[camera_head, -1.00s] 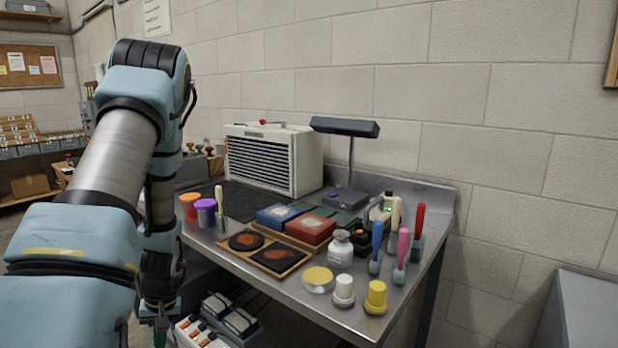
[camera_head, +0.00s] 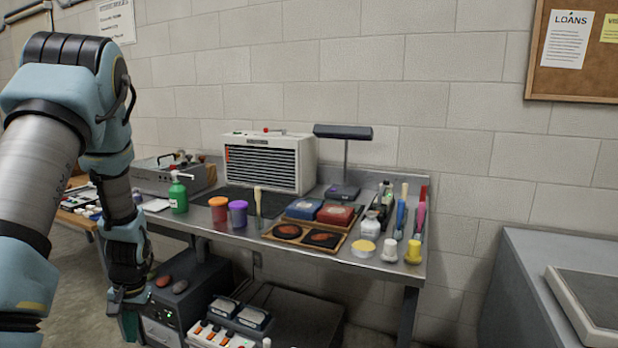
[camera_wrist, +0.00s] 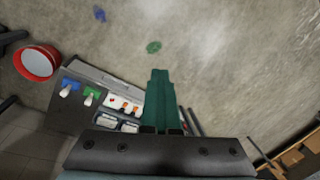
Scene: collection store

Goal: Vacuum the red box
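The red box (camera_head: 336,214) lies on the metal bench (camera_head: 372,268), beside a blue box (camera_head: 304,208) and behind a wooden tray with two dark round pieces (camera_head: 305,238). It is not visible in the wrist view. My gripper (camera_head: 130,322) hangs low at the left of the head view, below bench height and well away from the red box. I cannot make out a vacuum tool.
Purple (camera_head: 238,214) and orange (camera_head: 218,208) jars, a green pump bottle (camera_head: 178,194), a white jar (camera_head: 370,228) and upright brushes (camera_head: 400,215) crowd the bench. A vented white unit (camera_head: 268,162) and lamp (camera_head: 343,134) stand behind. Switch boxes (camera_head: 240,315) sit below. A grey cabinet (camera_head: 530,285) is at right.

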